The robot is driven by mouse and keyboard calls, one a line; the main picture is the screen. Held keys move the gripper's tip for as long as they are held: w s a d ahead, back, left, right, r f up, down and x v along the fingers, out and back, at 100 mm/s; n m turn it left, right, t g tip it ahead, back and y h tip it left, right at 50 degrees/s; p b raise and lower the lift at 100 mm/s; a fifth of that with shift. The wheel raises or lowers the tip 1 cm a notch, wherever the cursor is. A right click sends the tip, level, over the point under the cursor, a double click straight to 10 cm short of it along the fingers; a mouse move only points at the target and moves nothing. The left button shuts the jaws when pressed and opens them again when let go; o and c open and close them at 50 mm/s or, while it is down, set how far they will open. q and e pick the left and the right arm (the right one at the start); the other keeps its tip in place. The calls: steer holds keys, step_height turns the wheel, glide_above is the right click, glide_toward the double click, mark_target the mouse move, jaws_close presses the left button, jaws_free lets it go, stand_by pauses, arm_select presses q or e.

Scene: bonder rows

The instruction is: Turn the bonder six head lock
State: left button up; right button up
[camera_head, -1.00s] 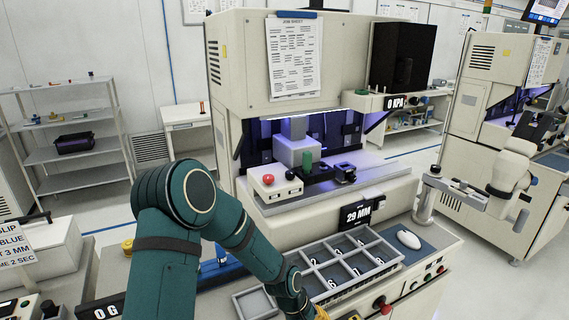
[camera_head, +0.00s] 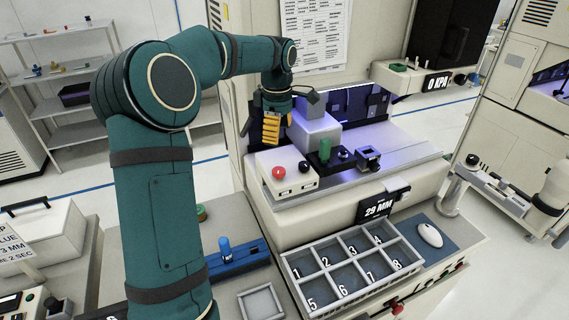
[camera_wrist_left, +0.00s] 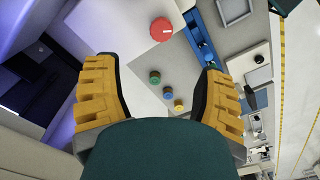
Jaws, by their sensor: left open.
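The bonder is a cream machine (camera_head: 340,205) with a lit work bay. In the bay are a pale head block (camera_head: 318,128), a green cylinder (camera_head: 325,149) and a black clamp-like part (camera_head: 368,157). A dark grey angular part (camera_head: 312,103) shows above the head block; I cannot tell whether it is the head lock. My left gripper (camera_head: 271,130) hangs at the left of the bay, fingers down, above the control box and left of the head block. In the left wrist view its yellow fingers (camera_wrist_left: 160,98) are apart with nothing gripped. My right gripper is out of view.
A control box (camera_head: 290,178) with a red button (camera_head: 279,172) and a dark knob sits below the gripper. A numbered tray (camera_head: 352,268), a blue fixture (camera_head: 238,258) and a mouse (camera_head: 430,235) are on the bench. A display (camera_head: 377,208) reads 29 MM.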

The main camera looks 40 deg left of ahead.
mark_target(279, 171)
arm_select(q)
step_height(279, 171, down, 14)
steer(key=shift+s+d+r, duration=0.1)
steer(key=shift+r, duration=0.1)
stand_by(0.4)
steer(key=c, duration=1.2)
